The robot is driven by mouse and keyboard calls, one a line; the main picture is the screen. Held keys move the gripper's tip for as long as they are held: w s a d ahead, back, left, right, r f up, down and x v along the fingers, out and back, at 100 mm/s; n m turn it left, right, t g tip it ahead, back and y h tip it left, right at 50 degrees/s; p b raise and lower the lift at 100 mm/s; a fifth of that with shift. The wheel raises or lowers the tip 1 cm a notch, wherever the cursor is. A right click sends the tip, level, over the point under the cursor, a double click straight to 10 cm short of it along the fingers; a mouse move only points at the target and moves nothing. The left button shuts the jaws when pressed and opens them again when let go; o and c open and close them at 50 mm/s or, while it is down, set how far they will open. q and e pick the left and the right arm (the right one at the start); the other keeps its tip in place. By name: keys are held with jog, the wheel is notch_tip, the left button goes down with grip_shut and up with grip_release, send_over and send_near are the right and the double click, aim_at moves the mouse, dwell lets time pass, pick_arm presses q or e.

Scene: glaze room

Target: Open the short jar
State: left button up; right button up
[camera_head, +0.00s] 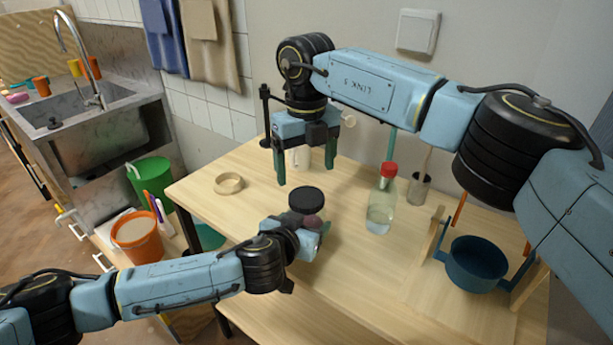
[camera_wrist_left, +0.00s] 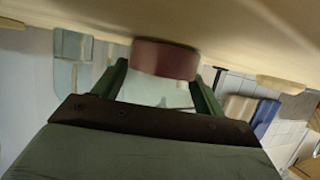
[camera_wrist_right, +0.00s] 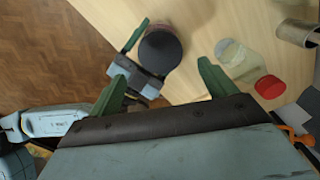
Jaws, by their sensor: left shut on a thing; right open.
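The short jar has a wide black lid (camera_head: 306,199) and a maroon body (camera_head: 312,221). It stands upright near the table's front edge. My left gripper (camera_head: 310,226) is shut on the jar's body from the front, and its arm hides part of it. In the left wrist view the maroon jar (camera_wrist_left: 165,59) sits between the two green fingers. My right gripper (camera_head: 306,174) is open and empty, pointing down above the lid and apart from it. In the right wrist view the lid (camera_wrist_right: 160,50) lies beyond the open fingers, towards the left finger.
A clear bottle (camera_head: 380,212) with a red cap stands right of the jar. A wooden ring (camera_head: 228,183) lies to the left. A metal cup (camera_head: 419,188) with tools and a blue pot (camera_head: 475,264) in a wooden stand are further right. Orange and green buckets stand left of the table.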

aim_at(306, 196)
jog(key=shift+r, duration=0.55)
jog(key=shift+n, duration=0.3)
jog(key=shift+f, duration=3.9)
jog(key=shift+c, duration=0.2)
jog(key=c, duration=0.9)
jog(key=o, duration=1)
jog(key=shift+r, duration=0.1)
notch_tip(306, 196, up, 8)
jog(key=shift+f, duration=0.25)
jog(key=shift+c, duration=0.3)
jog(key=shift+f, duration=3.85)
jog(key=shift+c, duration=0.4)
